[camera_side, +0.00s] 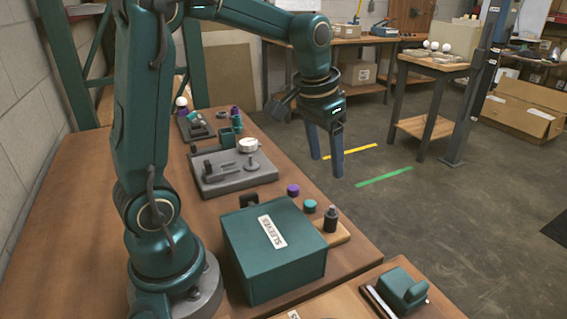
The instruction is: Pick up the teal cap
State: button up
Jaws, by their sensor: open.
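The teal cap (309,206) is a small short cylinder on the brown table. It stands near the table's right edge, between a purple cap (293,190) and a dark bottle-shaped part (331,219). My gripper (326,167) is open and empty, with its two blue-grey fingers pointing down. It hangs in the air, above and slightly right of the teal cap in the picture, and apart from it. The fingers hide none of the cap.
A large teal box (272,252) labelled SLEEVES stands close left of the cap. The dark part is on a wooden board (333,236). A grey fixture (232,175) with a white round piece (248,145) stands farther back. Bare table (300,168) lies behind the purple cap.

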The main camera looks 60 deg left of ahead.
jog(key=w+a+f+g, duration=0.1)
jog(key=w+a+f, duration=0.15)
jog(key=f, duration=0.25)
jog(key=n+g, duration=0.2)
send_over(310, 202)
jog(key=shift+h, duration=0.4)
notch_tip(310, 202, down, 5)
jog(key=shift+s+r, duration=0.1)
jog(key=shift+r, duration=0.05)
jog(key=shift+f, duration=2.3)
grip_shut()
